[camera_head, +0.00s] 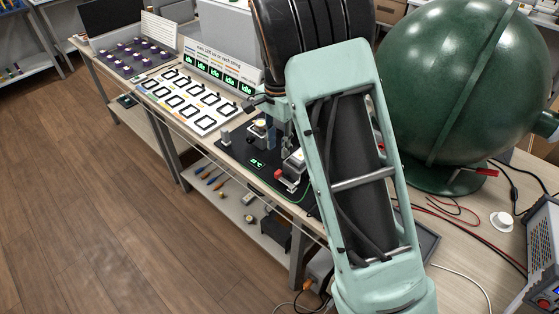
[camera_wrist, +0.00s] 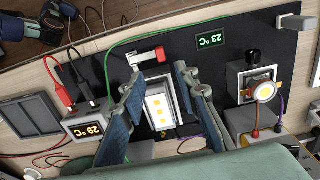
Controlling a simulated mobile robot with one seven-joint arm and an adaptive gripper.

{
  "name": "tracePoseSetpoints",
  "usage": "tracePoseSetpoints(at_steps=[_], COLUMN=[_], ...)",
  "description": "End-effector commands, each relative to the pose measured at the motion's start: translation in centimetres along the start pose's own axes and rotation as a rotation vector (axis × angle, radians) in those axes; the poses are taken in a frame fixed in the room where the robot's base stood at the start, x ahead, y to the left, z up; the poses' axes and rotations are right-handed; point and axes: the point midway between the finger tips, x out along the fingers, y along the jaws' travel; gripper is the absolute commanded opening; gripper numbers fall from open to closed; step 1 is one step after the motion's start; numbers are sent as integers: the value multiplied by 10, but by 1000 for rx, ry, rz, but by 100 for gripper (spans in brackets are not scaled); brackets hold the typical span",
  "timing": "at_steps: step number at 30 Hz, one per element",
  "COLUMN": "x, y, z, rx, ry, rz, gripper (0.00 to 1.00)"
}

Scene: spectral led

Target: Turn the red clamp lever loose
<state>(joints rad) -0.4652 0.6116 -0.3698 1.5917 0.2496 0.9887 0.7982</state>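In the head view a red part (camera_head: 279,174) shows at the mat's front edge, beside my arm. My gripper (camera_wrist: 158,78) is open, its two blue-padded fingers apart. Between and below them is a white LED board (camera_wrist: 160,108) with yellow squares. The lever is just beyond the fingertips in the picture; I cannot tell whether they touch it. My arm hides most of the gripper in the head view.
A round LED fixture (camera_wrist: 263,91) stands right of the fingers, and a temperature display (camera_wrist: 211,40) lies on the mat. Red and black clips (camera_wrist: 66,95) with cables lie left. A large green sphere (camera_head: 465,80) stands right of my arm.

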Motion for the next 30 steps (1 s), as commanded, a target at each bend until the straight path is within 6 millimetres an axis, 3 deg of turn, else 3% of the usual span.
tracePoseSetpoints(at_steps=[16, 21, 30], x=[91, 102, 104], y=[-1, -1, -1], z=[0, 0, 0], rx=[1, 1, 1], ry=[0, 1, 1], rz=[-1, -3, -3], gripper=[29, 29, 28])
